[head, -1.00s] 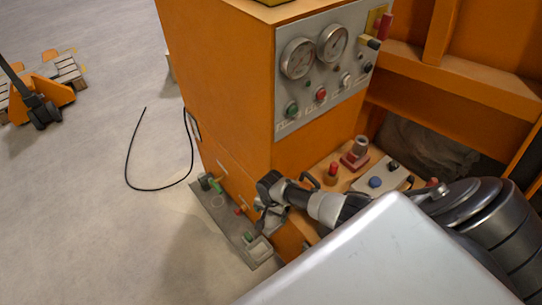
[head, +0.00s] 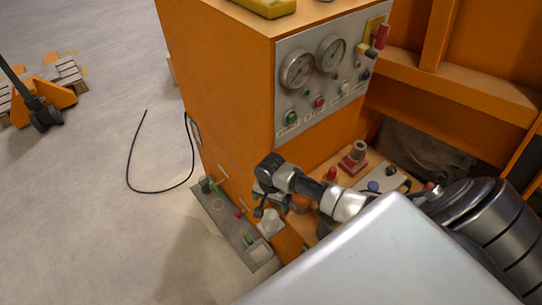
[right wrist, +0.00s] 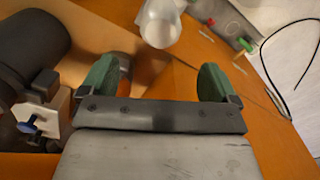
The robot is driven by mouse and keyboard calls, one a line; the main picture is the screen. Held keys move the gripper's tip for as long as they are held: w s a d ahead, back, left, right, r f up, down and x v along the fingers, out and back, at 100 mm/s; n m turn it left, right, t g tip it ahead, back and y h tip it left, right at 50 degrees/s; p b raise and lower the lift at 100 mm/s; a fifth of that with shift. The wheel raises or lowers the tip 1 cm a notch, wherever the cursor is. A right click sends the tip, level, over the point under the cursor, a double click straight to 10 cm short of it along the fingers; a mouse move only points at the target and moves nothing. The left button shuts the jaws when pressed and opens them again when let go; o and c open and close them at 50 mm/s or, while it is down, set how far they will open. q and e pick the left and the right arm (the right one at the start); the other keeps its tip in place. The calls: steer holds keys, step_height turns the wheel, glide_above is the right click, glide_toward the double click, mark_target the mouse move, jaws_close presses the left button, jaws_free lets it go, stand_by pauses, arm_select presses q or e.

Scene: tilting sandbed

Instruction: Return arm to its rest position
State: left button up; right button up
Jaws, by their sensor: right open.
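My right arm comes in from the right in the head view, its wrist beside the orange machine cabinet (head: 225,80). My right gripper (head: 264,203) points down past the cabinet's lower front corner, above the grey tray on the floor. In the right wrist view its two green-padded fingers (right wrist: 157,80) stand wide apart, with nothing held between them. A whitish rounded thing (right wrist: 160,22) shows beyond the fingers; I cannot tell what it is. My left gripper is not in view.
The grey panel (head: 325,75) has two gauges and several buttons. Next to my forearm is a ledge with a red-based knob (head: 354,158) and a blue knob (head: 374,186). Open floor is at left.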

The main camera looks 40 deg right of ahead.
stand_by(0.5)
steer(key=s+a+r+n+t+y, duration=0.1)
steer(key=s+a+r+n, duration=0.2)
steer(key=s+a+n, duration=0.5)
steer(key=s+r+n+t, duration=0.3)
steer(key=s+r+n, duration=0.3)
steer(key=s+r, duration=0.7)
step_height(320, 180, down, 27)
steer(key=s+g, duration=0.2)
steer(key=s+d+f+g+h, duration=0.1)
steer(key=s+d+f, duration=0.1)
steer(key=s+f, duration=1.2)
steer(key=shift+s+d+f, duration=0.25)
steer(key=shift+s+d, duration=0.15)
steer(key=shift+s, duration=0.15)
